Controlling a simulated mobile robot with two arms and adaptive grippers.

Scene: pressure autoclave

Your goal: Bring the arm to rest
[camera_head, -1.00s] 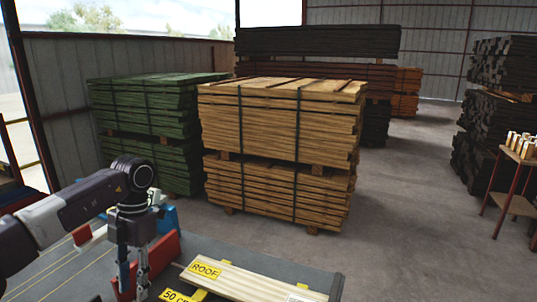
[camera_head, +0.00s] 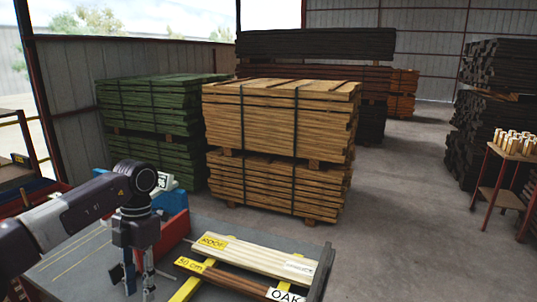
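My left arm comes in from the lower left. Its gripper (camera_head: 138,275) points down above the grey worktable (camera_head: 75,255). Its two fingers look apart, with nothing seen between them. The gripper is left of a yellow rack (camera_head: 187,289) and apart from it. The rack bears a pale plank (camera_head: 255,257) by the "ROOF" label and a darker brown plank (camera_head: 235,281) by the "OAK" label. My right gripper is not in view.
A red bin or panel (camera_head: 174,232) stands just behind the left gripper, with a blue and white device (camera_head: 166,181) behind it. Strapped lumber stacks (camera_head: 280,125) stand beyond the table. A small stand (camera_head: 497,196) holds wooden pieces at right. The floor between is clear.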

